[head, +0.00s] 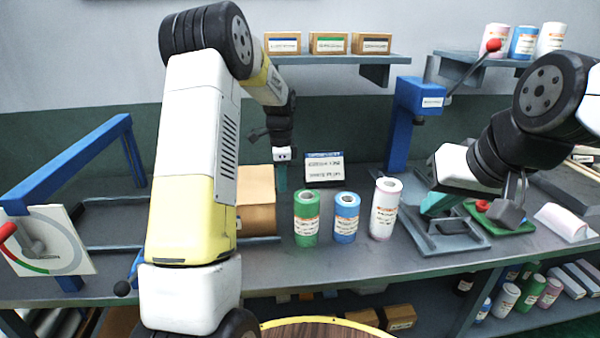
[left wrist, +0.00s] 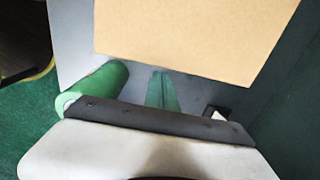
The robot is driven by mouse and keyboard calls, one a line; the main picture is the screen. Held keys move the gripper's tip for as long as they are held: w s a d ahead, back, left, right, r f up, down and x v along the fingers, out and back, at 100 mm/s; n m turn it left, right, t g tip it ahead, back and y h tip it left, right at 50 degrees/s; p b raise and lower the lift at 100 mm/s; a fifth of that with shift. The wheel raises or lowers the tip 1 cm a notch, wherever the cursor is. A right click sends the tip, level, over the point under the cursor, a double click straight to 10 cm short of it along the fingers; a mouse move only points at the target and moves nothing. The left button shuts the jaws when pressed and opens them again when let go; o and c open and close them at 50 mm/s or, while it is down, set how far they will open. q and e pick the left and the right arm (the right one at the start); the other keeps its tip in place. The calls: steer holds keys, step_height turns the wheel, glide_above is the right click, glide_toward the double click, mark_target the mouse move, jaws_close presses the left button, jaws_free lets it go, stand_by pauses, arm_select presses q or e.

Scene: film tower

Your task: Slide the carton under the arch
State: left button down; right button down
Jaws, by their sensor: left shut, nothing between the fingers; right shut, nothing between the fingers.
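The brown carton (head: 257,205) stands on the bench, its left part hidden behind my left arm. It also shows in the left wrist view (left wrist: 195,38). The blue arch (head: 75,162) stands at the left end of the bench, above dark rails (head: 108,200); my left arm hides part of the space between it and the carton. My left gripper (head: 282,180) is shut and empty at the carton's right side, its teal fingertips very close to the carton; I cannot tell whether they touch. My right gripper (head: 432,207) is shut and empty, low near the blue press.
Green (head: 306,218), blue (head: 346,217) and white (head: 385,208) rolls stand right of the carton. A labelled sign (head: 324,170) is behind them. A dial plate with a red-knobbed lever (head: 45,240) is by the arch. The blue press (head: 418,97) stands further right.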

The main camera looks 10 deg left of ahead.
arm_select(q)
steer(key=shift+s+a, duration=0.15)
steer(key=shift+a, duration=0.25)
steer(key=s+a, duration=0.3)
steer(key=a, duration=0.9)
steer(key=s+a, duration=0.4)
steer(key=a, duration=0.8)
steer(key=s+a, duration=0.3)
steer(key=a, duration=1)
steer(key=shift+s, duration=0.3)
steer(key=shift+d, duration=0.15)
